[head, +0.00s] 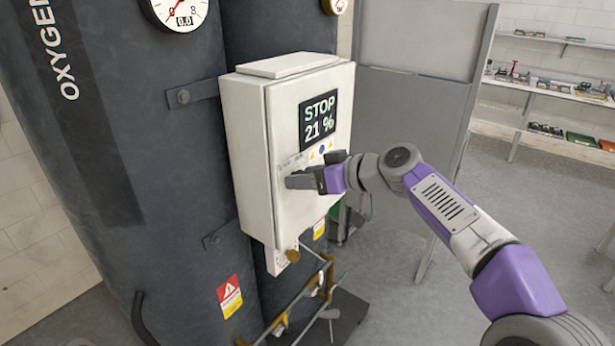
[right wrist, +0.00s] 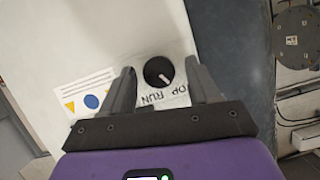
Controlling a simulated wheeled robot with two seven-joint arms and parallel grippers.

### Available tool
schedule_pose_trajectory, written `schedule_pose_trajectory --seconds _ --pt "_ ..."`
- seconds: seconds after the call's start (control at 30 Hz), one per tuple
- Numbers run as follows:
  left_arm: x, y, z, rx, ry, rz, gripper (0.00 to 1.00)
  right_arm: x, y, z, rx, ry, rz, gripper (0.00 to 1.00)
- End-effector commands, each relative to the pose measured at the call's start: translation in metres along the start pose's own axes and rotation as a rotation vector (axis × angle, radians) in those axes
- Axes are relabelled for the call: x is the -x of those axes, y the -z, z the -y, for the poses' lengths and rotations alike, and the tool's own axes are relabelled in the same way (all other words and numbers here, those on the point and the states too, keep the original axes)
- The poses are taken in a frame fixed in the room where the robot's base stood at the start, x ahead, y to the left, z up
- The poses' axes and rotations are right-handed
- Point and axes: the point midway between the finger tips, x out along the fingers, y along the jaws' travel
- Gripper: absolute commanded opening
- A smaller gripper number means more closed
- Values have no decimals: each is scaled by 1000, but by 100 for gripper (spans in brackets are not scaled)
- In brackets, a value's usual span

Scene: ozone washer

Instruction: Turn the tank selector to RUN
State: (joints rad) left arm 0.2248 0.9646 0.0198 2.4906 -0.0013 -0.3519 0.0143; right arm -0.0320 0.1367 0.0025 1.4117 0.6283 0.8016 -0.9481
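The tank selector (right wrist: 158,72) is a round black knob with a pale pointer line on the white control box (head: 243,150). In the right wrist view its RUN label and a partly hidden label ending in OP appear upside down. The pointer slants to the lower right, toward the OP label. My right gripper (head: 296,178) is close to the box's front and hides the knob in the head view. In the right wrist view its fingers (right wrist: 163,90) are apart, one on each side of the knob, with gaps visible. The box's display (head: 319,117) reads STOP 21 %. My left gripper is not in view.
Dark oxygen tanks (head: 150,150) stand behind and left of the box. A yellowish pipe frame (head: 300,300) is below it. A grey panel (head: 415,110) stands behind, and shelves (head: 550,90) with small items are at the right. The floor between is open.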

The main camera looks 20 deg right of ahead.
Motion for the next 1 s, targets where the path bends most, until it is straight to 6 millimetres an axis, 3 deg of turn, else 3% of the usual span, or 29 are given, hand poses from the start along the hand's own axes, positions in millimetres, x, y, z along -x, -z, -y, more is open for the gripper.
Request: schedule_pose_trajectory --seconds 0.03,0.37,0.67,1.0 --pt "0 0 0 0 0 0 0 0 0 0 0 0 0 55" --pt "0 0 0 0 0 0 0 0 0 0 0 0 0 5" --pt "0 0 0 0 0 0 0 0 0 -1 -38 14 0 5" --pt "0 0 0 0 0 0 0 0 -1 -4 -244 99 1 5"
